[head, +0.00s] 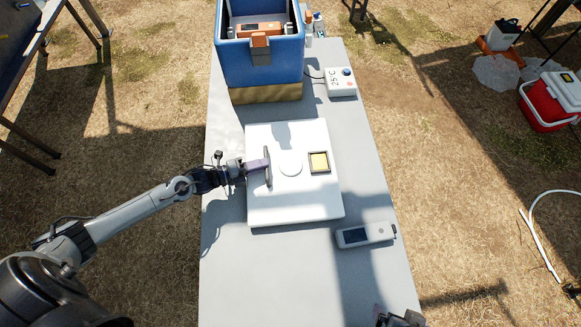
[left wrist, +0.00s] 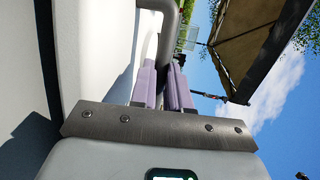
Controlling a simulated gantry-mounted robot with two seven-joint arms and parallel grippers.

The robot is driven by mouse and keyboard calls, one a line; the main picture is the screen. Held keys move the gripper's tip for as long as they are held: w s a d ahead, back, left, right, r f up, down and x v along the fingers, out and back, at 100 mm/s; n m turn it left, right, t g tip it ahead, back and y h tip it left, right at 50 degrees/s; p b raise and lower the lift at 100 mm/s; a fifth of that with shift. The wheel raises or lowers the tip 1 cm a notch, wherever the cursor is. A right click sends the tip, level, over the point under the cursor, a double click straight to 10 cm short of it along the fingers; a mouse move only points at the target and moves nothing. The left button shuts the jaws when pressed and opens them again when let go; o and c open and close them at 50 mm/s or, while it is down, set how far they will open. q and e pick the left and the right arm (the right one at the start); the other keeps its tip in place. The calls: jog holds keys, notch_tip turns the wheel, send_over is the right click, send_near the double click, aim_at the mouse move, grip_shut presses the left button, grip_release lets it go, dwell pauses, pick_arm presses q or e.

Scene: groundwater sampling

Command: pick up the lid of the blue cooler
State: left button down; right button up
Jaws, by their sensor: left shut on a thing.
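The cooler lid (head: 265,212) is a white slab over the middle of the grey table, with a grey bar handle (head: 268,178), a round disc and a small yellow-faced square on top. I cannot tell whether it touches the table. My left gripper (head: 259,165) comes in from the left and is shut on the handle. In the left wrist view its purple fingers (left wrist: 161,88) close around the handle (left wrist: 168,35), beside the white lid (left wrist: 95,50). The blue cooler (head: 262,66) stands open at the far end. A part of my right gripper (head: 398,319) shows at the bottom edge; its fingers are unclear.
The cooler stands on a tan block (head: 265,93), with an orange-topped item (head: 258,28) inside. A white 25 °C box (head: 341,83) and a white handheld meter (head: 365,235) lie right of the lid. A red cooler (head: 545,108) stands on the grass.

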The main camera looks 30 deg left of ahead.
pick_arm(q)
jog(key=shift+r, duration=0.1)
jog(key=shift+r, duration=0.4)
notch_tip(320, 180, up, 4)
jog(key=shift+f+p, duration=0.2)
jog(key=shift+p, duration=0.45)
jog(key=w+d+r, duration=0.1)
jog(key=w+r, duration=0.2)
jog(key=w, duration=0.2)
jog(key=w+d+r+b, duration=0.1)
jog(key=w+d+r, duration=0.1)
jog(key=w, duration=0.4)
jog(key=shift+d+r, duration=0.2)
jog(key=shift+r, duration=0.6)
jog(key=shift+w, duration=0.1)
jog(key=c, duration=1.7)
grip_release()
grip_shut()
